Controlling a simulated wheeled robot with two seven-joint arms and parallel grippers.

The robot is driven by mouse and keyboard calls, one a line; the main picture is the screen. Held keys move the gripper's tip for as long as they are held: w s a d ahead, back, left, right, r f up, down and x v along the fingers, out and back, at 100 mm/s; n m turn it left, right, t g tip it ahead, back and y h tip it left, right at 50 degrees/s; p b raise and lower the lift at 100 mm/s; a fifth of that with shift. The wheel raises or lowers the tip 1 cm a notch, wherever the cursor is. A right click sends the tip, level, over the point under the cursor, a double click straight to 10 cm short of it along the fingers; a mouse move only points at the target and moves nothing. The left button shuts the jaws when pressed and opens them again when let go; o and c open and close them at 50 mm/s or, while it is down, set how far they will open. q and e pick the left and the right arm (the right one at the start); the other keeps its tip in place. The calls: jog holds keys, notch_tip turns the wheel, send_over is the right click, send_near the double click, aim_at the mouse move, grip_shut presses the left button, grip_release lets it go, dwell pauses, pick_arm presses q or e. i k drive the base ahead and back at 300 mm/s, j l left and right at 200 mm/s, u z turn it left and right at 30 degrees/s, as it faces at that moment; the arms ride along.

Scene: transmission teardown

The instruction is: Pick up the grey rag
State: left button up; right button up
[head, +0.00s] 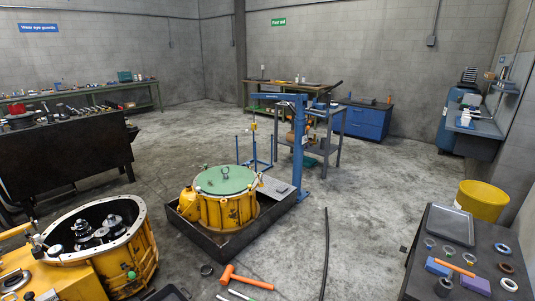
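I cannot clearly make out a grey rag. A flat light-grey piece (275,188) lies at the right of the black drip tray (240,232), beside the yellow drum-shaped housing (228,206) with a green lid; I cannot tell if it is cloth or plate. A dark grey flat rectangular thing (450,225) lies on the dark bench at the right. Neither of my grippers shows in the head view.
An open yellow gearbox housing (128,262) stands at the front left. An orange mallet (243,278) and a dark hose (326,250) lie on the floor. A blue hoist (300,150) stands behind the tray. A yellow bucket (482,201) stands behind the right bench. Open floor lies centre right.

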aim_at(282, 189)
jog(key=i+l+z, duration=0.3)
jog(key=i+z, duration=0.15)
jog(key=i, duration=0.9)
jog(key=i+j+z, duration=0.15)
jog(key=i+z, duration=0.35)
jog(key=i, duration=0.9)
jog(key=i+u, duration=0.25)
jog(key=i, duration=0.25)
jog(key=i+l+u, duration=0.1)
jog(key=i+u, duration=0.2)
jog(key=i, duration=0.15)
jog(key=i+l+u, duration=0.25)
jog(key=i, duration=0.25)
